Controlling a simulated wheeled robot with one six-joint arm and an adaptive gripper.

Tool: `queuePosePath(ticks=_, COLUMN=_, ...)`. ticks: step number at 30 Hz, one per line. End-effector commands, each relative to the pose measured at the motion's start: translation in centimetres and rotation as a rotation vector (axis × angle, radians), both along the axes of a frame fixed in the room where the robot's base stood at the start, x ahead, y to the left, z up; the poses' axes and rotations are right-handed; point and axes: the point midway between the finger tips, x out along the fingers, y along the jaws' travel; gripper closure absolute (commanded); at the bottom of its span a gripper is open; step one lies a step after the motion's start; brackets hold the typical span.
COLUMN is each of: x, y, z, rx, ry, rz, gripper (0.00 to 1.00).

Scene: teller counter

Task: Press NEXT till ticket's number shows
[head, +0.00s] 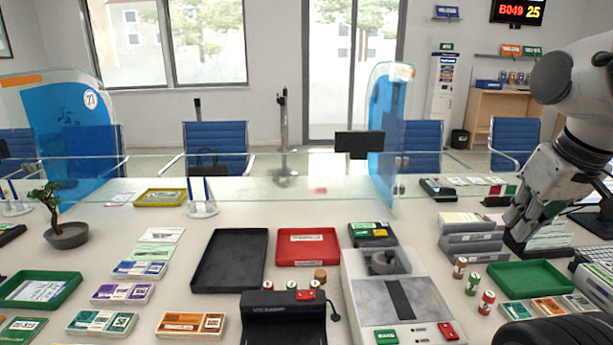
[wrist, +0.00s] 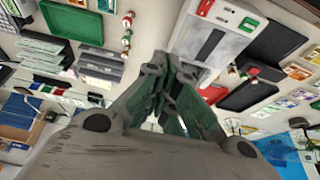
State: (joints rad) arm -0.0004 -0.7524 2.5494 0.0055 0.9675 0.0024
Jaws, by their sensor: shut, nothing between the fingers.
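A wall display (head: 519,11) at the upper right reads B049 25 in lit figures. I cannot make out a button marked NEXT or a ticket number at this size. Candidates on the counter are a small dark keypad unit (head: 372,234) with a green and a yellow patch, and a black device (head: 285,318) with red tops at the front. My gripper (head: 517,222) is at the right, above the counter by the grey trays, apart from these devices. In the wrist view my gripper (wrist: 168,85) is shut and empty.
A grey machine (head: 355,300) with a green and a red button stands front centre. A black tray (head: 230,260), a red tray (head: 307,247) and a green tray (head: 530,278) lie on the counter. Small rolls (head: 472,284) stand near the green tray. Glass screens (head: 390,135) rise behind.

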Motion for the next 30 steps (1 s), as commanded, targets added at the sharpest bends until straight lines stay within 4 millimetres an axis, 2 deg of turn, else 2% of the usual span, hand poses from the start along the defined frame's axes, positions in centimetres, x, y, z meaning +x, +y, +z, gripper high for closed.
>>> queuePosePath(ticks=2, x=0.9, y=0.3, z=0.1, rx=0.013, ry=-0.004, rz=-0.001, gripper=1.0)
queuePosePath(ticks=5, x=3.4, y=1.3, z=0.3, rx=0.051, ry=-0.024, rz=-0.006, gripper=1.0)
queuePosePath(ticks=8, x=7.3, y=2.7, z=0.5, rx=0.106, ry=-0.053, rz=-0.021, gripper=1.0)
queuePosePath(ticks=11, x=12.1, y=4.5, z=0.4, rx=0.172, ry=-0.09, rz=-0.05, gripper=1.0)
queuePosePath(ticks=17, x=21.6, y=7.8, z=-1.0, rx=0.29, ry=-0.164, rz=-0.135, gripper=1.0)
queuePosePath(ticks=20, x=26.2, y=9.3, z=-2.6, rx=0.341, ry=-0.198, rz=-0.192, gripper=1.0)
queuePosePath(ticks=24, x=32.3, y=11.1, z=-5.6, rx=0.396, ry=-0.245, rz=-0.283, gripper=1.0)
queuePosePath(ticks=30, x=39.3, y=13.0, z=-11.2, rx=0.441, ry=-0.312, rz=-0.426, gripper=1.0)
